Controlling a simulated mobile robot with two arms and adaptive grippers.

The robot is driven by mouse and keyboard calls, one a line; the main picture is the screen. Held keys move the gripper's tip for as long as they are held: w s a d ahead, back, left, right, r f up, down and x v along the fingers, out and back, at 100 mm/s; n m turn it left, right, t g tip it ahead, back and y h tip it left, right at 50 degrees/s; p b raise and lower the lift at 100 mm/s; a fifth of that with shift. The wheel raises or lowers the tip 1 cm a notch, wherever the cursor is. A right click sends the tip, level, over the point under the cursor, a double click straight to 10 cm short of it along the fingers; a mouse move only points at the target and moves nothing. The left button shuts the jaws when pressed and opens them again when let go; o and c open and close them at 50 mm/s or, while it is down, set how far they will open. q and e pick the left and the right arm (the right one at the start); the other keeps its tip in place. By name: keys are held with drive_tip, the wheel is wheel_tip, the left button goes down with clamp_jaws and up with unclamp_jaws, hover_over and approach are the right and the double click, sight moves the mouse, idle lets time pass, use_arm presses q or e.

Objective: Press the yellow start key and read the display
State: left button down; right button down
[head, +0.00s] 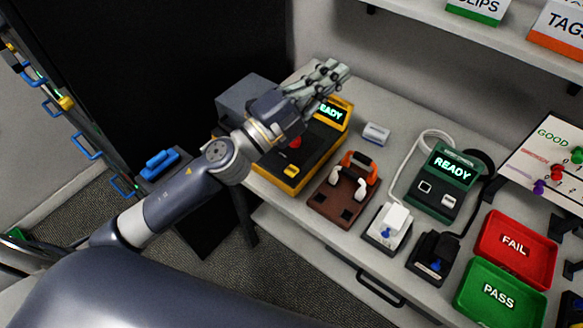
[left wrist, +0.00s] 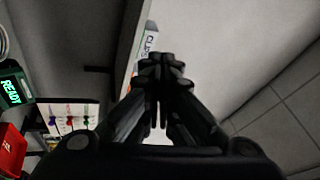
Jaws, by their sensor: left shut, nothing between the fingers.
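My left gripper (head: 335,74) is shut and empty, held in the air over the back of the black and yellow tester (head: 292,187) in the head view. Its fingers point up and right. They also show shut in the left wrist view (left wrist: 161,65). My gripper and forearm hide much of this tester, including part of its display (head: 329,113), whose visible letters read "EADY". A red button (head: 296,142) shows beside my wrist. A green tester (head: 428,196) further right has a display (head: 452,170) reading "READY". My right gripper is out of view.
A brown fixture with an orange handle (head: 361,163) stands right of the yellow tester. A white connector block (head: 388,226), a black one (head: 434,256), a red FAIL tray (head: 484,248) and a green PASS tray (head: 465,292) follow. A shelf (head: 420,22) overhangs the back.

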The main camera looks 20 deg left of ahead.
use_arm(q)
drive_tip(key=s+d+f+m+g+h, duration=0.2)
drive_tip(key=d+m+g+h, duration=0.25)
drive_tip(key=m+g, duration=0.5)
drive_tip(key=m+g+y, duration=0.5)
drive_tip(key=m+y, duration=0.3)
drive_tip(key=y, duration=0.1)
hover_over(291, 167)
wheel_tip(291, 167, down, 13)
wheel_tip(291, 167, down, 9)
drive_tip(key=b, duration=0.5)
drive_tip(key=shift+r+b, duration=0.15)
drive_tip(key=shift+b, duration=0.25)
